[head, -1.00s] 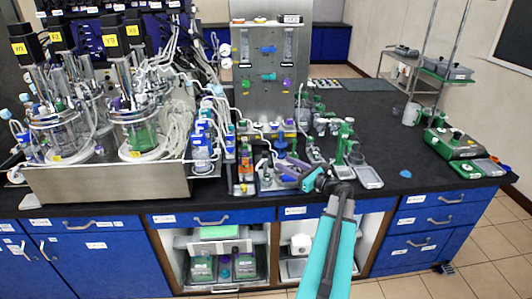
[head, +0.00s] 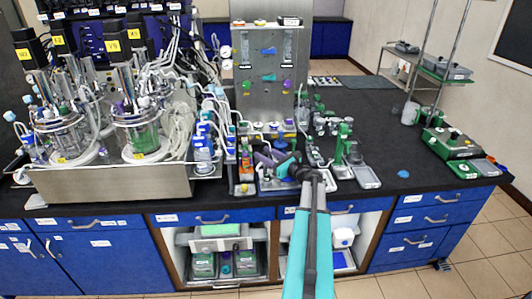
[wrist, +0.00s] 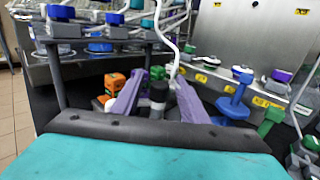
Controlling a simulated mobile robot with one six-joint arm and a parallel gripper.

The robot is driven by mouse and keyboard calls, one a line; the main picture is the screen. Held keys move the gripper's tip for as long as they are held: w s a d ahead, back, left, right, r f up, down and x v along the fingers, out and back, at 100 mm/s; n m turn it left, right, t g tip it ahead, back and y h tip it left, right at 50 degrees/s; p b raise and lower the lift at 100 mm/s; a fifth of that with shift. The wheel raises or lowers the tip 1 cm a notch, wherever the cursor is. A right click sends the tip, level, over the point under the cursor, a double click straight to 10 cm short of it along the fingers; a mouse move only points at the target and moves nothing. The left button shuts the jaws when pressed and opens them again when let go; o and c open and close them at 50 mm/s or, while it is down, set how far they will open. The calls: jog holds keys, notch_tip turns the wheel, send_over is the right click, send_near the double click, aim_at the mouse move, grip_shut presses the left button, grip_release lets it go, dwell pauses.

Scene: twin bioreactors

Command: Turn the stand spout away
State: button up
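My gripper (head: 268,157) is low over the bench among the small stands in front of the steel panel. In the wrist view my gripper's two purple fingers (wrist: 161,78) are spread apart. A dark upright post with a grey band (wrist: 158,97) shows between them, with a gap visible on each side; it seems to be part of a stand. I cannot tell whether a finger touches it. A stand with a blue base (head: 266,185) is under my gripper in the head view. Its spout is hidden or too small to make out.
Orange blocks (wrist: 113,83) lie left of the fingers, and a blue valve-like piece (wrist: 236,95) stands to the right. The steel panel (head: 268,110) rises behind. Green-topped stands (head: 342,145) are to the right. Bioreactors (head: 140,130) with tubing stand left.

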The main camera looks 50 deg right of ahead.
grip_shut()
dwell(0.3)
